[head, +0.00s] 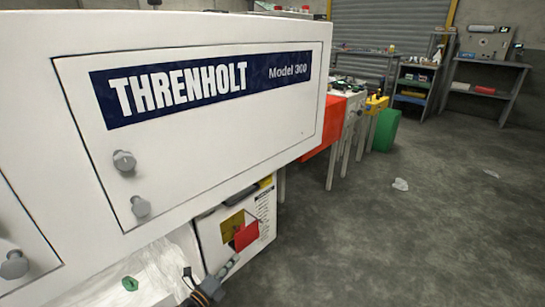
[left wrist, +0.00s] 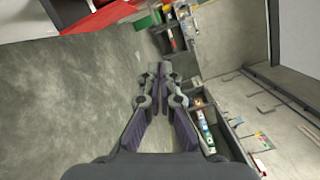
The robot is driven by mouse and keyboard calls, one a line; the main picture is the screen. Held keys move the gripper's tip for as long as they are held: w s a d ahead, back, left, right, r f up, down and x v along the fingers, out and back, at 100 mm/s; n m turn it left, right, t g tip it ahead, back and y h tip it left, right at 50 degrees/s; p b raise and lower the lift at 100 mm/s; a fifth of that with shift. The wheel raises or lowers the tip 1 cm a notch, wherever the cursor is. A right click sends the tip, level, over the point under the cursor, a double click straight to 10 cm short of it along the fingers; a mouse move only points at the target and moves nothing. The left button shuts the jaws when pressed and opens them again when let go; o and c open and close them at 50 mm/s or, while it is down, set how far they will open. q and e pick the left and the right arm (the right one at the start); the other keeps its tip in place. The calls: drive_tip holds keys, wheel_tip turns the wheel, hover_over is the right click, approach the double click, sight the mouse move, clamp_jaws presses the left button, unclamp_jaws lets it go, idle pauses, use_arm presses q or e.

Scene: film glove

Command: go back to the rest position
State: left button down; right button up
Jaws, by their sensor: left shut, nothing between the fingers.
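My left gripper (head: 189,284) shows at the bottom of the head view, small and partly cut off by the frame edge, in front of the white machine's lower part. In the left wrist view its two dark fingers (left wrist: 160,70) come together at the tips, shut with nothing held. It points out over open grey floor there. My right gripper is in neither view.
A big white machine (head: 220,140) marked THRENHOLT fills the left of the head view, with clear film (head: 165,270) below its door. A red-orange panel (head: 325,128) and a green bin (head: 386,130) stand beyond. Grey floor (head: 400,230) on the right is mostly clear, with scraps.

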use_arm(q)
drive_tip(key=s+d+f+m+g+h, duration=0.1)
drive_tip(key=s+d+f+m+g, duration=0.25)
drive_tip(key=s+m, duration=0.75)
drive_tip(key=s+d+f+m+g, duration=0.35)
drive_tip(key=s+d+m, duration=0.2)
drive_tip(key=m, duration=0.85)
drive_tip(key=s+a+f+m+g+y+p, duration=0.1)
drive_tip(key=s+a+m+g+y+p, duration=0.65)
drive_tip(key=s+a+m+p, duration=0.95)
drive_tip(key=s+a+r+m+y+p, duration=0.2)
drive_tip(key=s+p, duration=1.4)
drive_tip(key=p, duration=0.1)
drive_tip(key=shift+r+m+g+y, duration=0.2)
drive_tip(key=shift+m+g+y, duration=0.15)
drive_tip(key=shift+m, duration=0.05)
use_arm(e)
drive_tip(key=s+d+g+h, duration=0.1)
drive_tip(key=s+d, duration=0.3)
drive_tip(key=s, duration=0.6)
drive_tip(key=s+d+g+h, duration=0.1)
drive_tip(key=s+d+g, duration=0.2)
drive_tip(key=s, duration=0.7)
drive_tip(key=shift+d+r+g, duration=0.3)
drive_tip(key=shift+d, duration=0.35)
